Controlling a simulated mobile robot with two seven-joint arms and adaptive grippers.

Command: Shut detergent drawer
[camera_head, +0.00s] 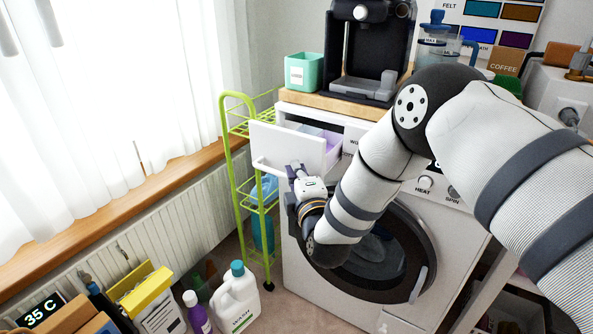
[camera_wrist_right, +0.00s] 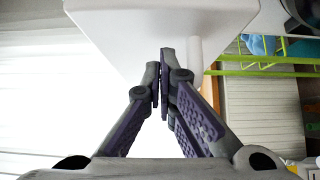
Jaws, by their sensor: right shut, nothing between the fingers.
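The white detergent drawer (camera_head: 287,146) sticks out of the upper left front of the washing machine (camera_head: 318,240), with its lilac-coloured inside showing. A white bar handle (camera_head: 273,168) runs below its front panel. My right gripper (camera_head: 293,168) is shut and empty, at the right part of the drawer front. In the right wrist view, its closed fingertips (camera_wrist_right: 162,65) lie against or just before the white drawer panel (camera_wrist_right: 150,30); whether they touch I cannot tell. Part of the handle (camera_wrist_right: 195,60) shows beside them. My left gripper is not in view.
A green wire rack (camera_head: 240,150) stands close to the left of the machine and drawer. A coffee machine (camera_head: 365,55) and a mint tub (camera_head: 303,72) stand on the wooden top above. Bottles, such as a white jug (camera_head: 236,300), stand on the floor.

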